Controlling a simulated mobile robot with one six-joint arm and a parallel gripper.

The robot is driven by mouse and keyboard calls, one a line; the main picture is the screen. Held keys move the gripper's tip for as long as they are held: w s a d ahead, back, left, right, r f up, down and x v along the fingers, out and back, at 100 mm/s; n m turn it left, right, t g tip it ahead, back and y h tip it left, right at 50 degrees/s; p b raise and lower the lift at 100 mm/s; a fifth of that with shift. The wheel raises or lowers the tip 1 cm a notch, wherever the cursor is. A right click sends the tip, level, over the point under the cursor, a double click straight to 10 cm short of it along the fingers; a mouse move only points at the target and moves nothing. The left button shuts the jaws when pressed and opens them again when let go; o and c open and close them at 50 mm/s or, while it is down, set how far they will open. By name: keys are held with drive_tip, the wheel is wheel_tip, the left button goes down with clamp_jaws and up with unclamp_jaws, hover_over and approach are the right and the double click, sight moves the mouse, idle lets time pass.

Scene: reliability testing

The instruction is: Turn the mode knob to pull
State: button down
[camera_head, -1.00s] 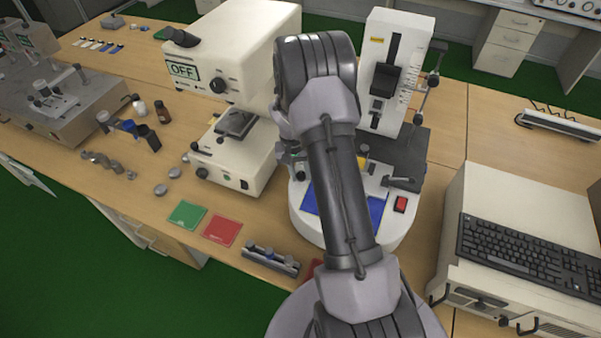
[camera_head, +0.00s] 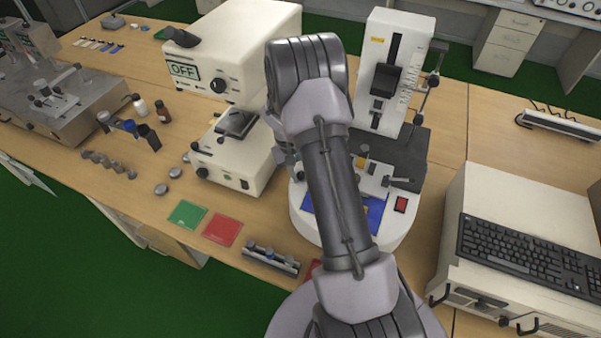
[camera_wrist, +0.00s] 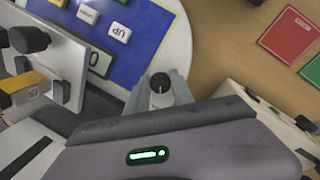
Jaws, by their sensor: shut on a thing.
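In the wrist view, my gripper (camera_wrist: 160,94) has its pale fingertips closed around a small round knob with a dark top (camera_wrist: 160,83). This knob sits by the edge of a blue panel (camera_wrist: 150,40) on the white machine base. No mode marking is readable on it, so its setting cannot be told. In the head view, the tall white tester (camera_head: 395,65) stands behind my arm, which hides my gripper and the knob.
A red switch (camera_head: 401,204) sits on the base's right side. A white instrument reading OFF (camera_head: 240,55) stands to the left. Green (camera_head: 187,214) and red (camera_head: 222,229) mats lie on the bench. A keyboard (camera_head: 530,255) is at the right.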

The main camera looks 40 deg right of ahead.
drive_tip(key=c, duration=1.1)
unclamp_jaws()
drive_tip(key=p+v, duration=0.3)
drive_tip(key=v, duration=1.4)
drive_tip(key=shift+r, duration=0.25)
